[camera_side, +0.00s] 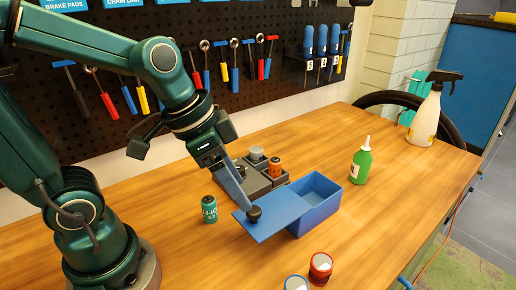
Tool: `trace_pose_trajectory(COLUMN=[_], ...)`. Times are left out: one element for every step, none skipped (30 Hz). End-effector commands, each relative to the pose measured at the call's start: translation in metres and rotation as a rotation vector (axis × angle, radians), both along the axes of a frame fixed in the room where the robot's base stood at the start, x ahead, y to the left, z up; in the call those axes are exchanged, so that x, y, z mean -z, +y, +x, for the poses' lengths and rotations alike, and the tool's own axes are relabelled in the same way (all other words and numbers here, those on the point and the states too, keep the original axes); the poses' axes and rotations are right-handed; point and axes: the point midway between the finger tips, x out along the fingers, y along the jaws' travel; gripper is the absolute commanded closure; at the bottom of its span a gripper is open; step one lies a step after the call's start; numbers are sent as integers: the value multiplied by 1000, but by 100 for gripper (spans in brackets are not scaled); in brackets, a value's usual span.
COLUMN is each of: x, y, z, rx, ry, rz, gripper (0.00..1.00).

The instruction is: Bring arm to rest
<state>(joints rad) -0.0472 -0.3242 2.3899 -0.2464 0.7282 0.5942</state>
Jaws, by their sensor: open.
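My gripper (236,190) is open and points down beside the dark round knob (254,213) of a flat blue lid (283,213). Its fingers overlap the lid's left part in the picture, and I cannot tell whether they touch the knob. The lid lies to the left of the open blue box (328,207), with its right edge at the box. The inside of the box shows and looks empty. My arm comes down from the upper left.
A teal can (209,209) stands just left of the lid. A grey tray (256,184) with small canisters sits behind it. A green bottle (361,162), a red cup (320,268), a blue-rimmed cup (296,283) and a spray bottle (426,115) stand around. The right tabletop is mostly clear.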

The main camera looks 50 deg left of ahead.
Motion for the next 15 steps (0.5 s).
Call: trace_pose_trajectory(x=[0, 0, 0, 0, 0, 0, -1, -3, -6, -10, -13, -17, -20, -23, -26], y=[0, 0, 0, 0, 0, 0, 0, -1, -1, -1, -1, -1, 0, 1, 3], z=[0, 0, 0, 0, 0, 0, 0, 0, 0, 0, -2, -6, -9, -13, -20], rx=[0, 0, 0, 0, 0, 1, 2, 3, 7, 10, 14, 9, -1, -17, -48], ry=[0, 0, 0, 0, 0, -1, -7, -15, -32, -50, -66, -86, -102, -115, -127], rz=[0, 0, 0, 0, 0, 0, 0, 1, 3, 6, 12, 18, 21, 23, 24], gripper=[36, 36, 36, 36, 36, 36, 36, 36, 36, 36, 36, 36, 36, 36, 36])
